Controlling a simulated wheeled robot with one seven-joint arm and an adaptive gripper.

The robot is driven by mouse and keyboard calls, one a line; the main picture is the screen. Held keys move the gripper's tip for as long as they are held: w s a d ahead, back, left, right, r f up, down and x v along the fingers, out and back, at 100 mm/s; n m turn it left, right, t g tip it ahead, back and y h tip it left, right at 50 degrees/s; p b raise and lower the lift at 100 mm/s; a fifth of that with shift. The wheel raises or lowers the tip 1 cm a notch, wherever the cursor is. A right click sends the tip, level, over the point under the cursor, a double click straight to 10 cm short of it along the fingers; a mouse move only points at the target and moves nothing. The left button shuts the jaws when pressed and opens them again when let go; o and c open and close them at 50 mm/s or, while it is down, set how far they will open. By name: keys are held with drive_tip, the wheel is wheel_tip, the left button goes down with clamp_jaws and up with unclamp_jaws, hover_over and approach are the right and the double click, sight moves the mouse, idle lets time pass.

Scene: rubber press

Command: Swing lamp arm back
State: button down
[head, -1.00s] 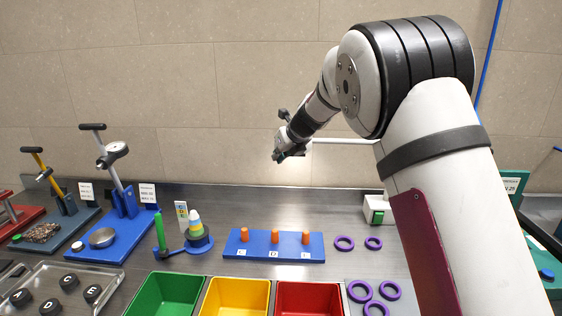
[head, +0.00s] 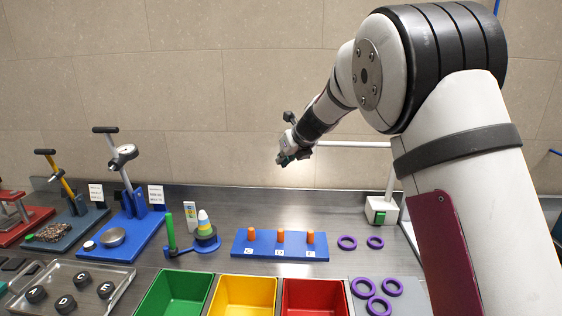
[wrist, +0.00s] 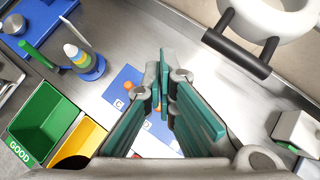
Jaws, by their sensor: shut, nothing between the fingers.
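The lamp has a white base (head: 381,211) with a green switch at the back right of the bench, partly behind my arm. Its white horizontal arm (head: 352,144) runs left from the post to near my gripper (head: 288,158). In the wrist view, a white rounded lamp head (wrist: 268,18) with a black bar handle (wrist: 236,48) is at the upper right, apart from my fingers. My gripper (wrist: 165,75) is shut and empty, with teal finger pads, above the bench. The lamp base also shows in the wrist view (wrist: 298,130). In the head view the lamp head cannot be made out.
A blue board (head: 260,246) with orange pegs lies below my gripper, with purple rings (head: 347,243) to its right. Green (head: 172,295), yellow (head: 245,292) and red (head: 316,294) bins stand in front. Lever presses (head: 128,205) stand at the left.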

drive_tip(key=s+r, duration=0.5)
drive_tip(key=shift+s+a+r, duration=0.2)
drive_tip(key=shift+s+a, duration=0.1)
drive_tip(key=shift+s, duration=0.05)
drive_tip(key=s+d+r+n, duration=0.2)
drive_tip(key=s+n, duration=0.3)
drive_tip(key=s, duration=0.3)
drive_tip(key=s+d+r+n+g, duration=0.1)
drive_tip(key=s+d+r+n, duration=0.1)
drive_tip(key=s+n, duration=0.4)
drive_tip(key=s+d+r+n, duration=0.25)
drive_tip(key=s+n, duration=0.25)
drive_tip(key=s, duration=0.4)
drive_tip(key=s+d+f+n+h, duration=0.2)
drive_tip(key=s+d+f+n, duration=0.1)
drive_tip(key=s+n, duration=0.4)
drive_tip(key=s+d+f+n+g+h, duration=0.1)
drive_tip(key=s+d+f+n+h, duration=0.1)
drive_tip(key=s+n, duration=0.5)
drive_tip(key=s+d+f, duration=0.1)
drive_tip(key=s+f, duration=0.1)
drive_tip(key=s, duration=0.4)
drive_tip(key=shift+s+n, duration=0.2)
drive_tip(key=shift+n, duration=0.2)
